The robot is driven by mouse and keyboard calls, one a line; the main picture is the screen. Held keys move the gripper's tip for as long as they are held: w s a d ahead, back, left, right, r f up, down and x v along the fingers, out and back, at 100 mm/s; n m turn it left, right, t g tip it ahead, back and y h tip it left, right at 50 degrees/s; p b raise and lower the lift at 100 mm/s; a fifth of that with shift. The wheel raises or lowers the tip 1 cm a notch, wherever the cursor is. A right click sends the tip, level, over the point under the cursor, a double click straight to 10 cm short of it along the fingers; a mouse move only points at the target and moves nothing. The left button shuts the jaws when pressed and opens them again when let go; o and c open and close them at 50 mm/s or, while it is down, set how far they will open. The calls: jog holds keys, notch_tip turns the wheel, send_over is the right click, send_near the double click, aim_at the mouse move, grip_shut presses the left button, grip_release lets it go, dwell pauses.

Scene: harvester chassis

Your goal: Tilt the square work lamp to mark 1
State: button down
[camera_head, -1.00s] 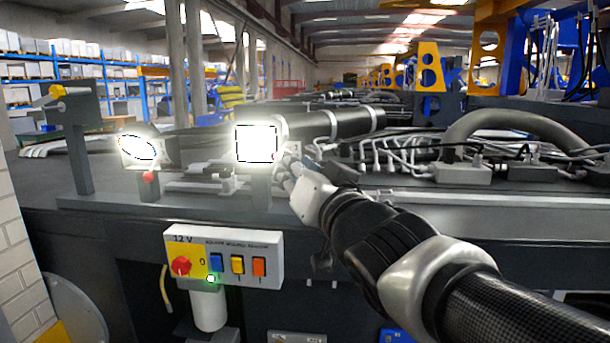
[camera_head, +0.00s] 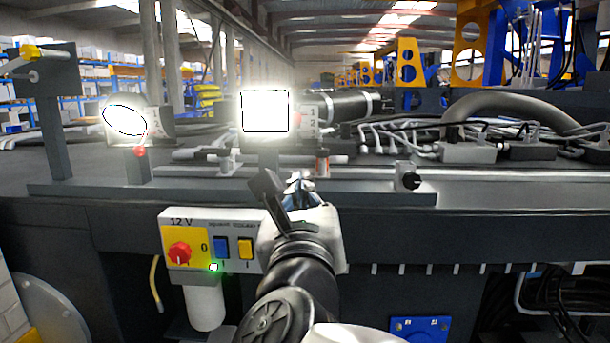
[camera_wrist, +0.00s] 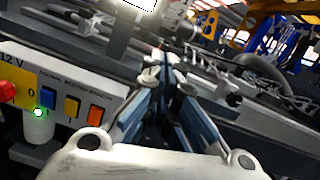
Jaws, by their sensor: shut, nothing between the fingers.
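The square work lamp (camera_head: 265,111) glows white on its post at the back of the bench ledge. A white plate with marks 1 and 2 (camera_head: 311,121) stands just right of it. In the wrist view the lit lamp (camera_wrist: 138,4) is cut off by the top edge. My gripper (camera_head: 297,182) is below and slightly right of the lamp, in front of the ledge, apart from it. Its blue-grey fingers are together and empty in the wrist view (camera_wrist: 165,62).
A lit oval lamp (camera_head: 125,121) stands at left, with a red knob (camera_head: 140,152) near it. The 12 V switch box (camera_head: 190,222) is below the ledge, partly behind my arm. A black knob (camera_head: 410,180) on a white block is right. Hoses (camera_head: 400,140) lie behind.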

jog(key=w+r+p, duration=0.4)
jog(key=w, duration=0.5)
jog(key=shift+w+a+r, duration=0.15)
jog(key=shift+a+r, duration=0.25)
jog(key=shift+a, duration=0.05)
jog(key=shift+r, duration=0.95)
jog(key=shift+f+b, duration=0.15)
jog(key=shift+b, duration=0.15)
